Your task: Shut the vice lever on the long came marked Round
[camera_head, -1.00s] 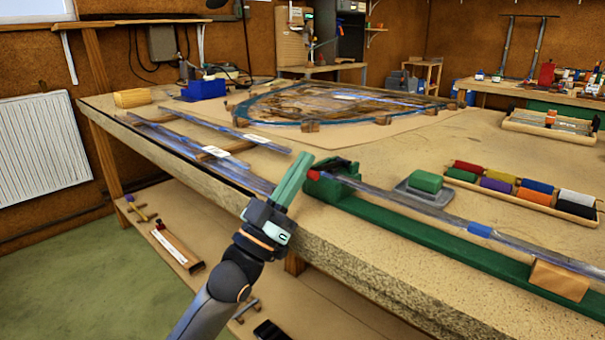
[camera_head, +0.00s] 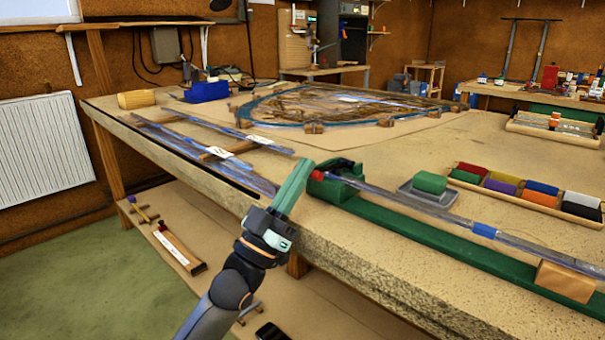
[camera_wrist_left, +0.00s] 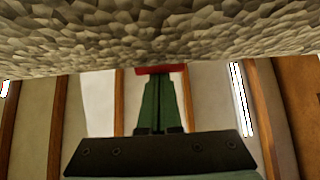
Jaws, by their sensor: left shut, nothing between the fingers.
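The green vice (camera_head: 400,229) runs along the bench's front edge, with a red lever knob (camera_head: 317,175) at its left end. A long grey came (camera_head: 415,206) with a blue band (camera_head: 484,230) lies along it. No word on it is readable. My left gripper (camera_head: 308,165) has its green fingers shut and empty, just left of the knob. In the left wrist view the shut fingers (camera_wrist_left: 160,80) point at a red piece (camera_wrist_left: 160,69) by their tips. I cannot tell whether they touch it. My right gripper is not in view.
Other cames (camera_head: 190,145) with white labels lie at the bench's left. A leaded panel (camera_head: 320,105) lies behind. A green block on a grey pad (camera_head: 428,188) and a tray of coloured rolls (camera_head: 525,192) stand behind the vice. A wooden block (camera_head: 567,279) sits at its right.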

